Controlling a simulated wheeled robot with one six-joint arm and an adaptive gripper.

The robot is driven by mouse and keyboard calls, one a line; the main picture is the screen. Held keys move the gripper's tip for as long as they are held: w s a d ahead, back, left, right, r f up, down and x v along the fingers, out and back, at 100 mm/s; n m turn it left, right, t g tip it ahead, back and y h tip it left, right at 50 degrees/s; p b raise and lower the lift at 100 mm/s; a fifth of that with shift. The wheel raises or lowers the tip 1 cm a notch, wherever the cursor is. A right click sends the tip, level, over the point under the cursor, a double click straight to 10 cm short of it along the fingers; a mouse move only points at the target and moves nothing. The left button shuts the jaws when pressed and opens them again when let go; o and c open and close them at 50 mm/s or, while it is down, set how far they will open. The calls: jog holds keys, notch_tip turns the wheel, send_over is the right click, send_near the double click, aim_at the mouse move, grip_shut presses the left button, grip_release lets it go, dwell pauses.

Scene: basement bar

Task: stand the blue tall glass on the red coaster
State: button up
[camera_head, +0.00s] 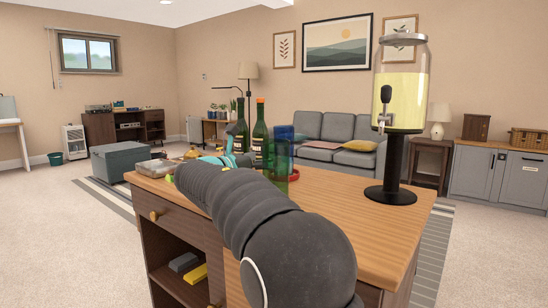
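The blue tall glass (284,132) shows its upper part above a green see-through glass (279,182) on the bar counter. Its lower part lies behind or overlaps the green glass, so its base is unclear. The red coaster (294,177) shows as a red edge on the counter to the right of the green glass, partly covered by it. I cannot tell whether the blue glass touches the coaster. My dark arm reaches forward over the counter. My gripper (238,156), with teal parts, is mostly hidden beyond the arm, left of the glasses; its fingers are not clear.
Two dark bottles (259,130) stand close behind the gripper, left of the blue glass. A drink dispenser (402,100) with yellow liquid stands on the right of the wooden counter (365,225). The counter between glasses and dispenser is clear. A grey sofa (340,128) stands beyond.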

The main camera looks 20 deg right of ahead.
jog(key=shift+v, duration=1.3)
